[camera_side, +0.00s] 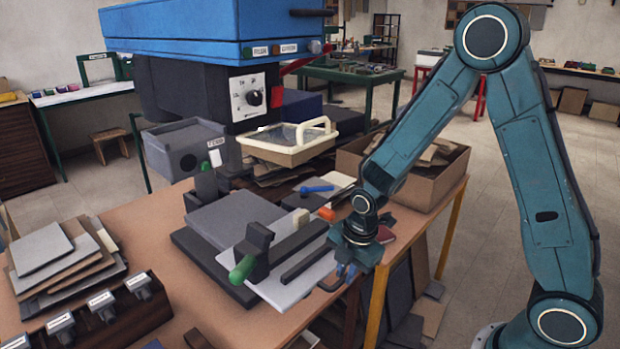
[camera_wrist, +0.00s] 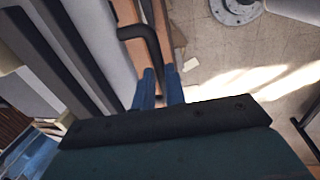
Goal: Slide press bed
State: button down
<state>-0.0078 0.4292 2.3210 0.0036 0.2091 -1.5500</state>
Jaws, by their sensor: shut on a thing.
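The press bed (camera_side: 292,289) shows in the side view as a light grey plate with dark bars across it, at the table's front edge. A dark bent handle (camera_side: 328,287) stands at its right end. The wrist view shows the handle (camera_wrist: 143,32) curving over the wooden table edge, beside grey plate and dark bars at left. My gripper (camera_side: 345,272) is at the handle, just off the table edge. In the wrist view its blue fingers (camera_wrist: 159,72) are shut on the handle's end. The grip itself is partly hidden in the side view.
A green-knobbed dark clamp (camera_side: 254,255) stands on the plate. A blue press head (camera_side: 215,28) hangs behind. An open cardboard box (camera_side: 420,188) is at the table's back right. Stacked grey sheets (camera_side: 45,255) lie at left. Open floor lies to the right.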

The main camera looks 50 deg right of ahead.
aim_at(315, 252)
jog(key=shift+w, duration=0.1)
jog(key=shift+w, duration=4.4)
jog(key=c, duration=1.5)
grip_release()
jog(key=shift+o, duration=0.2)
jog(key=shift+r, duration=0.1)
notch_tip(315, 252, up, 13)
jog(key=s, duration=0.2)
jog(key=shift+s+r, duration=0.2)
jog(key=shift+s, duration=0.05)
